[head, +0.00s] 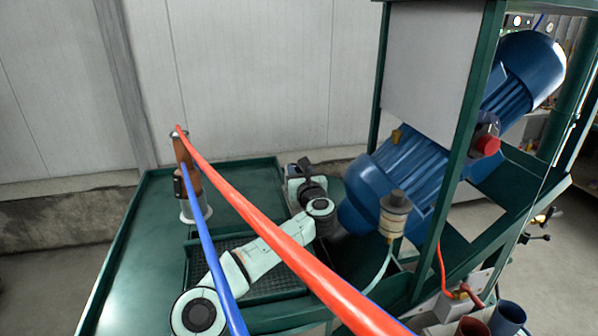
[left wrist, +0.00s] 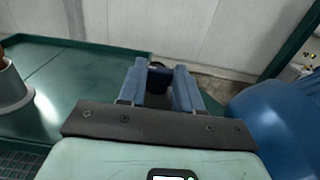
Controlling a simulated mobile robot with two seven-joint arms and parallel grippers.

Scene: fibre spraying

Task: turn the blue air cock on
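I cannot pick out the blue air cock for certain in either view. A blue hose (head: 205,240) and a thicker red hose (head: 262,225) run to a brown upright tool (head: 187,160) on a pale base at the left of the green bench. My left gripper (head: 303,172) is over the bench's back right part, beside the big blue motor-like machine (head: 385,180). In the left wrist view, its two blue fingers (left wrist: 158,85) stand apart. A small dark thing (left wrist: 158,66) shows between or beyond them; I cannot tell what it is. My right gripper is out of view.
The green bench (head: 130,255) has a raised rim and a bare left part. A green frame (head: 460,150) with a grey panel stands at the right. A small canister (head: 394,213), a red handle (head: 470,295) and cups (head: 507,317) are at the right. A wall closes the back.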

